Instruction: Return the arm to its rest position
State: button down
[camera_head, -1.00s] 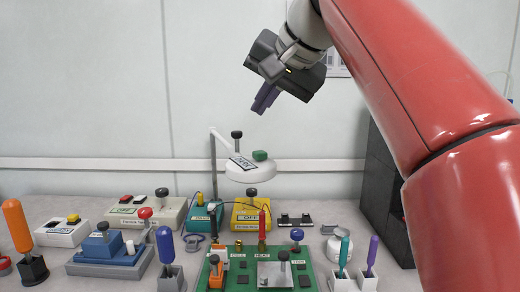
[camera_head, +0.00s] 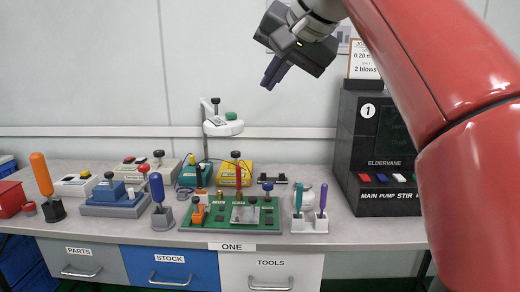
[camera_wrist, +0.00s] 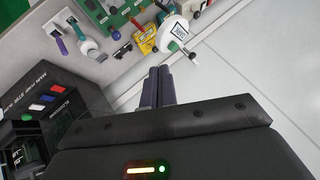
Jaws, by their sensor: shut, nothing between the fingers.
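My gripper (camera_head: 274,74) hangs in the air at the upper middle of the head view, in front of the wall and well above the bench. Its purple-grey fingers are closed together and hold nothing. In the wrist view the shut fingers (camera_wrist: 158,86) point toward the wall side of the bench. My red arm comes in from the right and hides part of the right side of the head view. The gripper touches nothing.
Below is a bench (camera_head: 385,230) with testers, a green board (camera_head: 190,219), handled tools and a white round lamp-like head (camera_head: 222,127) on a post. A black pump machine (camera_head: 385,206) stands at right. Drawers (camera_head: 270,272) are under the bench. The air around the gripper is clear.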

jog(key=s+d+f+h, duration=0.1)
jog(key=s+d+f, duration=0.3)
jog(key=f, duration=0.9)
jog(key=s+d+f+n+g+h, duration=0.1)
jog(key=s+d+f+h, duration=0.1)
jog(key=s+d+f, duration=0.3)
jog(key=s+d+f+n+g+h, duration=0.1)
jog(key=s+d+f, duration=0.3)
jog(key=s+f, duration=0.6)
notch_tip(320, 180, down, 11)
jog(key=shift+s+d+r+h, duration=0.15)
jog(key=shift+s+d+h, duration=0.1)
jog(key=shift+h, duration=0.35)
